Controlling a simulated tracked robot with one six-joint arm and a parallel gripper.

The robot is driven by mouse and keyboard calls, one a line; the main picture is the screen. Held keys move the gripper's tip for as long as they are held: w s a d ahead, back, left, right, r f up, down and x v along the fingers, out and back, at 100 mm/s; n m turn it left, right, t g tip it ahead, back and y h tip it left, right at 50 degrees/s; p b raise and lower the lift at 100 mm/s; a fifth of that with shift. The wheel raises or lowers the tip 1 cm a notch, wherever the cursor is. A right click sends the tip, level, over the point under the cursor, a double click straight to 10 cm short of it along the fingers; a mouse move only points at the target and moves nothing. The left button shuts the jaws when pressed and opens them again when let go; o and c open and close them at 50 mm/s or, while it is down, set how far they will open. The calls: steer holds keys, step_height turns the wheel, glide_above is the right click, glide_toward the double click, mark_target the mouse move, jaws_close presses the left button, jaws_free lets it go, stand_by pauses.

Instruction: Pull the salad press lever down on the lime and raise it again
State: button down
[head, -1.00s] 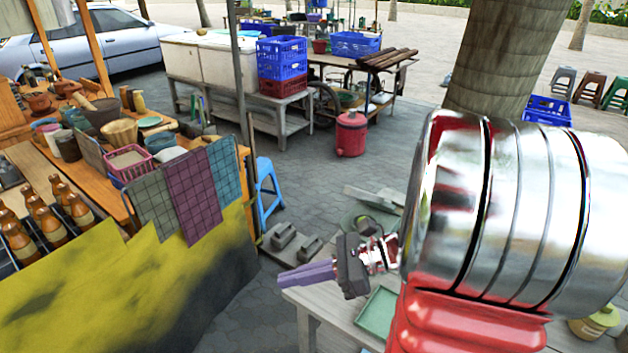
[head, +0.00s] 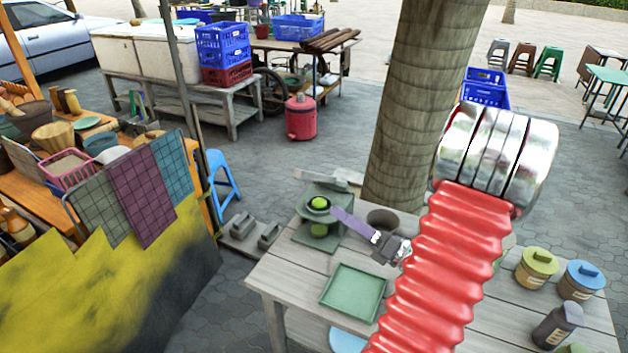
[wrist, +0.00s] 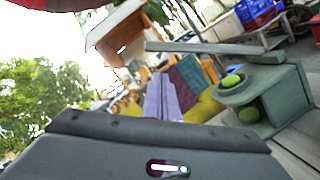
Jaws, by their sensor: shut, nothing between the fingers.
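The salad press (head: 322,242) is a grey-green stand at the back left of the wooden table; it also shows at the right of the wrist view (wrist: 285,100). A green lime (head: 319,202) sits in its upper cup, and it shows in the wrist view too (wrist: 231,80). A second green round thing (head: 319,230) is lower in the press. The lever (wrist: 200,47) is a long grey bar, raised above the lime and about level. My gripper (head: 336,213) has purple fingers, shut and empty, pointing left just right of the lime; contact cannot be told. They also show in the wrist view (wrist: 161,80), below the lever.
A green square tray (head: 354,291) lies in front of the press. A dark round bowl (head: 382,219) stands right of the press. Lidded jars (head: 537,266) stand at the table's right. A tree trunk (head: 415,110) rises behind the table.

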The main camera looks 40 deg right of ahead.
mark_target(308, 174)
steer(key=shift+w, duration=0.15)
steer(key=shift+w+d+r, duration=0.15)
steer(key=shift+w+r, duration=0.65)
steer(key=shift+w, duration=0.9)
steer(key=shift+w+d+r, duration=0.15)
steer(key=shift+w+r, duration=0.6)
steer(key=shift+w, duration=1)
steer(key=shift+w+d+r, duration=0.15)
steer(key=shift+w+r, duration=0.65)
steer(key=shift+w, duration=0.9)
steer(key=shift+d+r, duration=0.1)
